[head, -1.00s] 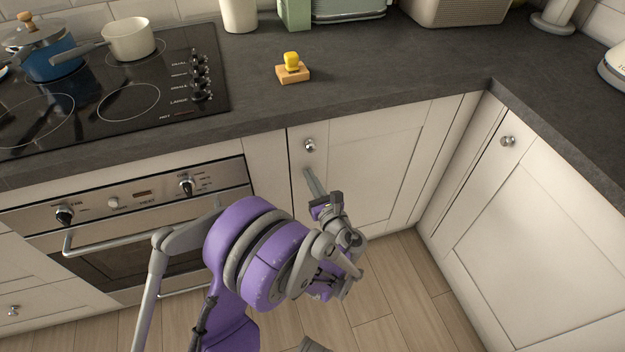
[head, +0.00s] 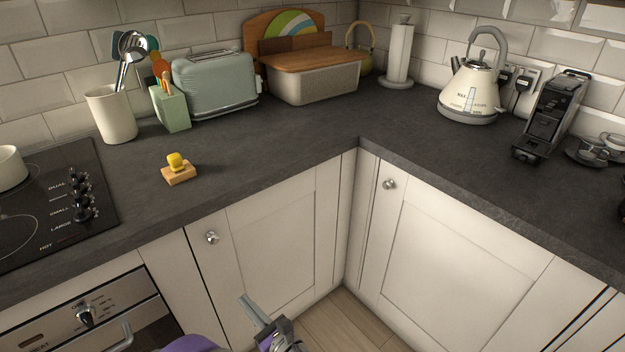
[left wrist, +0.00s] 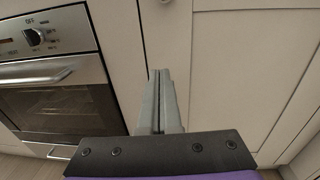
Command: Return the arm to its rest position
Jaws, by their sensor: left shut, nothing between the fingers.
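My left gripper (head: 254,312) shows at the bottom of the head view, low in front of the cabinet doors and below the worktop edge. In the left wrist view its two grey fingers (left wrist: 160,85) lie together, shut with nothing between them. They point towards the pale cabinet front beside the oven. A piece of my purple arm shows at the bottom edge of the head view. My right gripper is in neither view.
A wooden block with a yellow piece (head: 178,170) sits on the slate worktop (head: 270,160) near the hob (head: 50,205). The oven (left wrist: 55,85) is left of the gripper. A cabinet knob (head: 212,237) sticks out above it. A kettle (head: 472,90) stands at the back right.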

